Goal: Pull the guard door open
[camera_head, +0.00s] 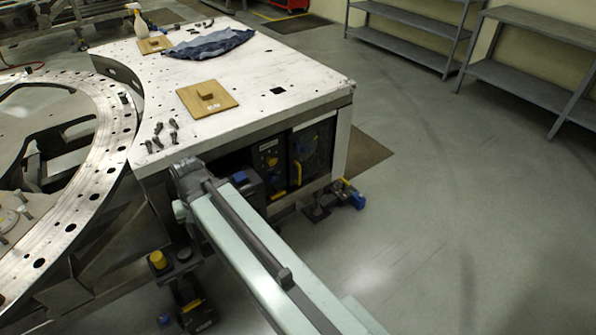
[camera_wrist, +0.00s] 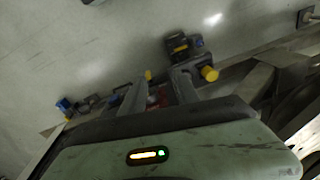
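The guard door (camera_head: 316,142) looks like the dark panel at the right of the table's front side, and it appears closed. A yellow handle (camera_head: 297,173) stands upright at its left edge. My gripper (camera_head: 250,186) is in front of the cabinet, left of the handle and apart from it. In the wrist view my gripper (camera_wrist: 158,92) has its two fingers spread, with a gap between them. Something small and red shows in that gap, too blurred to name. I cannot make out the door or handle in the wrist view.
A control panel (camera_head: 268,158) with a yellow knob sits left of the door. Blue-and-yellow feet (camera_head: 350,195) stand on the floor below. A yellow-capped post (camera_head: 158,260) is at lower left. The table top (camera_head: 270,65) holds wooden blocks, bolts, cloth and a bottle. Floor at right is clear.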

